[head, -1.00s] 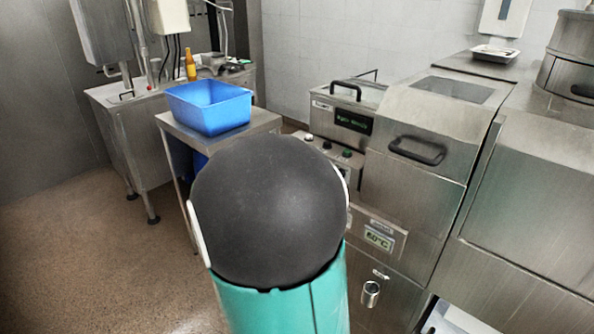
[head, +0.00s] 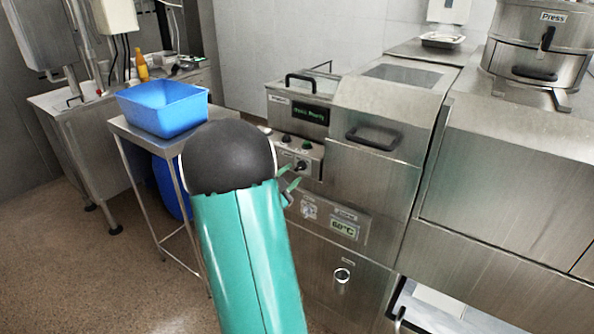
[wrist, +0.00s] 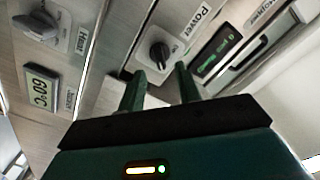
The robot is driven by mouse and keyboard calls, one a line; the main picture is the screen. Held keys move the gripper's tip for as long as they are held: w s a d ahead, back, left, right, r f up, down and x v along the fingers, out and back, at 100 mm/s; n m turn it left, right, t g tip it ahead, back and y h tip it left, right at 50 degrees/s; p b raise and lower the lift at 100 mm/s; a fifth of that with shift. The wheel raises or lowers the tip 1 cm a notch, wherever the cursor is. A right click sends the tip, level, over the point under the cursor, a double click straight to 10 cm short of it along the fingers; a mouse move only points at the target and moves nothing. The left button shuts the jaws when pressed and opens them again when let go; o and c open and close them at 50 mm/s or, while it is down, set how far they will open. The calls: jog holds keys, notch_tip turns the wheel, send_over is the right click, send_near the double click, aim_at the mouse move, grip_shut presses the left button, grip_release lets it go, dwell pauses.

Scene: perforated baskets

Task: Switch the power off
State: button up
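The power knob, a black rotary knob on a white plate (wrist: 160,56), shows in the wrist view beside a "Power" label. It also shows small on the fryer's front panel in the head view (head: 301,165). My gripper (wrist: 159,74) is open, its two green fingers apart and pointing at the knob. The knob appears between and just beyond the fingertips, and I cannot tell whether they touch it. In the head view my gripper (head: 290,177) is close to the panel, partly hidden behind my arm.
A second knob (wrist: 36,27) and a 60°C display (wrist: 42,88) are on the same front. A fryer handle (head: 373,138) sticks out to the right. A blue bin (head: 162,107) stands on a steel table at left. An open drawer (head: 440,310) is at lower right.

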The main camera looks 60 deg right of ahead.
aim_at(299, 169)
jog(key=d, duration=0.4)
jog(key=shift+s, duration=0.3)
jog(key=c, duration=0.7)
